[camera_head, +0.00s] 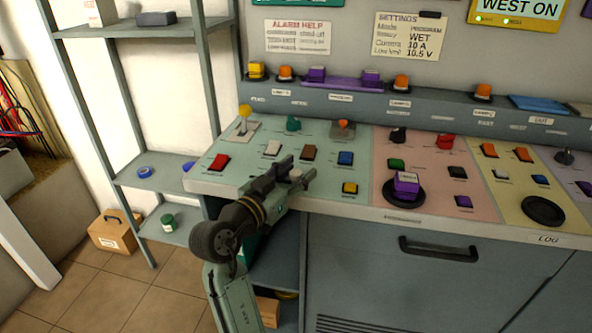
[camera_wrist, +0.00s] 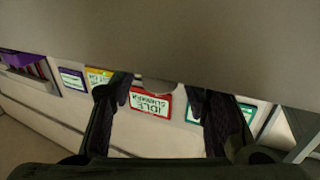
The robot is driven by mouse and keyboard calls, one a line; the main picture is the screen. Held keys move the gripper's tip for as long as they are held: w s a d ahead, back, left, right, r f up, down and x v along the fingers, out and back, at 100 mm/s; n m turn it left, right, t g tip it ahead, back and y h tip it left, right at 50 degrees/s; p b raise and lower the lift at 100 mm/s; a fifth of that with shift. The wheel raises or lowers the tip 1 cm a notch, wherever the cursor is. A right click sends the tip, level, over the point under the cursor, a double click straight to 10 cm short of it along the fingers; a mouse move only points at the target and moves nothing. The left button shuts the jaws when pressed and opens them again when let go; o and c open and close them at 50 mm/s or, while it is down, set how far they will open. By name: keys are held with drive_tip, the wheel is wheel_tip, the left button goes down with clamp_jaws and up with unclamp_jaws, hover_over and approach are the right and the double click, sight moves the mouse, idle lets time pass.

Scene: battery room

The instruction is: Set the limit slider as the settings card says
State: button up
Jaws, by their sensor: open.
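The settings card (camera_head: 408,38) is on the back wall; it seems to read WET, 10 A and a low limit of 10.5 V. An orange-topped control on a small plate (camera_head: 343,128) stands on the green panel section; I cannot tell whether it is the limit slider. A yellow-knobbed lever (camera_head: 244,112) stands to its left. My gripper (camera_head: 302,175) is over the front of the green section, nearer than both controls and apart from them. In the wrist view my gripper (camera_wrist: 160,98) has its dark fingers apart, with nothing held between them.
Red (camera_head: 220,162), blue (camera_head: 345,158) and yellow (camera_head: 350,188) buttons lie around my gripper. A purple block (camera_head: 406,185) stands on a black disc to the right. A ledge (camera_head: 450,118) with coloured blocks runs behind. Upside-down labels (camera_wrist: 150,105) show in the wrist view.

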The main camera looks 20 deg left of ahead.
clamp_jaws()
idle(0.5)
idle(0.3)
